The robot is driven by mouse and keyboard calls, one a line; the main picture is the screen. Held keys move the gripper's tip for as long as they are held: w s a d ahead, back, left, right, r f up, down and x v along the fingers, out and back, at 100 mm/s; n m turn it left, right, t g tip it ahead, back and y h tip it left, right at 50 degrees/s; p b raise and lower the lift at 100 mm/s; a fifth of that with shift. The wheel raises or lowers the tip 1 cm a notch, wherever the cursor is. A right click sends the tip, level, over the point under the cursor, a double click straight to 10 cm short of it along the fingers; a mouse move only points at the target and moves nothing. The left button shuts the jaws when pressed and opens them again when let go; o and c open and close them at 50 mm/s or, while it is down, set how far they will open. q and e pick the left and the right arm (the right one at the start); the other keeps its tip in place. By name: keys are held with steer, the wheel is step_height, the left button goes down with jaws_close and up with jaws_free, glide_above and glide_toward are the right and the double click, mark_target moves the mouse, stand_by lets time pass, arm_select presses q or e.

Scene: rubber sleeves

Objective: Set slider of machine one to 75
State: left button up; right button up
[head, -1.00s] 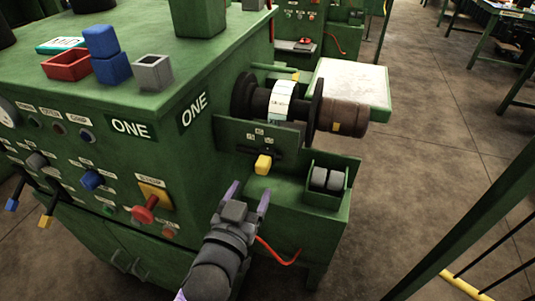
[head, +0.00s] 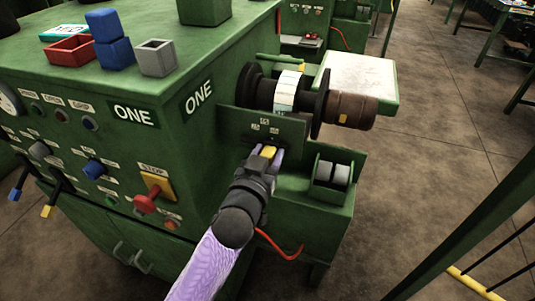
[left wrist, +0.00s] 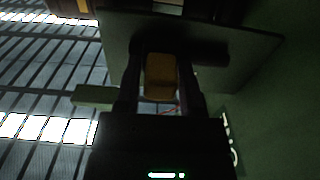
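Machine one is the green cabinet with two "ONE" labels (head: 135,115). On its right side a green panel (head: 237,122) carries the slider, with a yellow knob (head: 268,152). My left gripper (head: 265,155) is at the panel with one finger on each side of the knob. In the left wrist view the knob (left wrist: 161,75) sits between the two dark fingers, with narrow gaps showing; the gripper looks open around it. The scale marks near the slider are too small to read. My right gripper is not in view.
Above the panel is a dark spool (head: 287,92) with a brown roll (head: 350,110). Grey rollers (head: 332,173) stand right of the knob. A red stop button (head: 145,203) and levers are on the front. A red cable (head: 280,247) hangs below.

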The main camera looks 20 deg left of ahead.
arm_select(q)
jaws_close()
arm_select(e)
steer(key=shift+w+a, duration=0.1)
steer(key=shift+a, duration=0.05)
arm_select(q)
steer(key=a+p, duration=0.1)
steer(key=a, duration=0.2)
steer(key=shift+w+a+r, duration=0.1)
steer(key=shift+a, duration=0.25)
steer(key=shift+a+p, duration=0.3)
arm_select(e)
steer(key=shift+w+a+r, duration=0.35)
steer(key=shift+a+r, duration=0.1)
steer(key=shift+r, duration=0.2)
